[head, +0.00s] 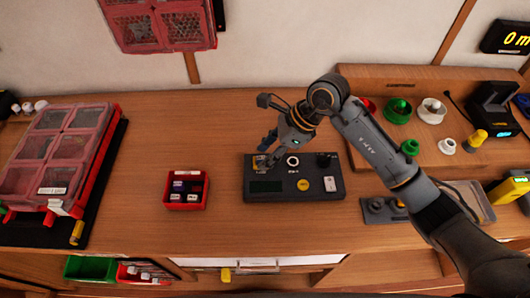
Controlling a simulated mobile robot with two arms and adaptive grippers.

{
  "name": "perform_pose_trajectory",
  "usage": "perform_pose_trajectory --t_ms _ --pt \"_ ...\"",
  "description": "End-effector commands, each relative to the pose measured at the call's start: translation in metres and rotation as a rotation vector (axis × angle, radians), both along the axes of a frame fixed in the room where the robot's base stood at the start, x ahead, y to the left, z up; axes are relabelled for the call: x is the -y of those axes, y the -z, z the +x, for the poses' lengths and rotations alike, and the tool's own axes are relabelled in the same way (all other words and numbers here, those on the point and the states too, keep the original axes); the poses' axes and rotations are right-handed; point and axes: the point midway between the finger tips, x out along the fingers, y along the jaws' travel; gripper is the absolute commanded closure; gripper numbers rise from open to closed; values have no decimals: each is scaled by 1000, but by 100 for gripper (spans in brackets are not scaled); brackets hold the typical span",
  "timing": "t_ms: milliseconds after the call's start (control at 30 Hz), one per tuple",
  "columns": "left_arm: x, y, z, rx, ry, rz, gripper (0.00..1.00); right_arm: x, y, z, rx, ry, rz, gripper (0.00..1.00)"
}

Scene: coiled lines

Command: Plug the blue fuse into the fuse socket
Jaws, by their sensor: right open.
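A black control box (285,205) lies mid-table, with a dark display, a yellow round button, a white ring, a dark knob and a pale switch. My right gripper (264,158) is at the box's upper left corner. It is open, with its fingertips close around or over a small yellowish and white part there; I cannot tell whether they touch. The fuse socket is not clearly made out; the gripper covers that corner. A small red bin (187,206) left of the box holds several small dark blue or purple pieces with white labels. I cannot tell which is the blue fuse.
A red organiser case (60,155) with clear lids stands at left. A wooden board (425,85) with green and white round parts stands at back right. A grey tray (470,200) and yellow tool (508,190) are at right. Table between case and bin is clear.

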Motion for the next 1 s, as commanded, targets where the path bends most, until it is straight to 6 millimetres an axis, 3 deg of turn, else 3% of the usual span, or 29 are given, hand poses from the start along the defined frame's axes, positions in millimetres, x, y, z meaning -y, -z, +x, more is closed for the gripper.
perform_pose_trajectory --t_ms 500,700,1000 --pt "1 0 1 1 0 0 60 51 -84 1 2 2 -2 59" --pt "1 0 1 1 0 -1 60 58 -95 0 1 1 -1 59" --pt "1 0 1 1 0 -1 60 58 -95 0 1 1 -1 59"
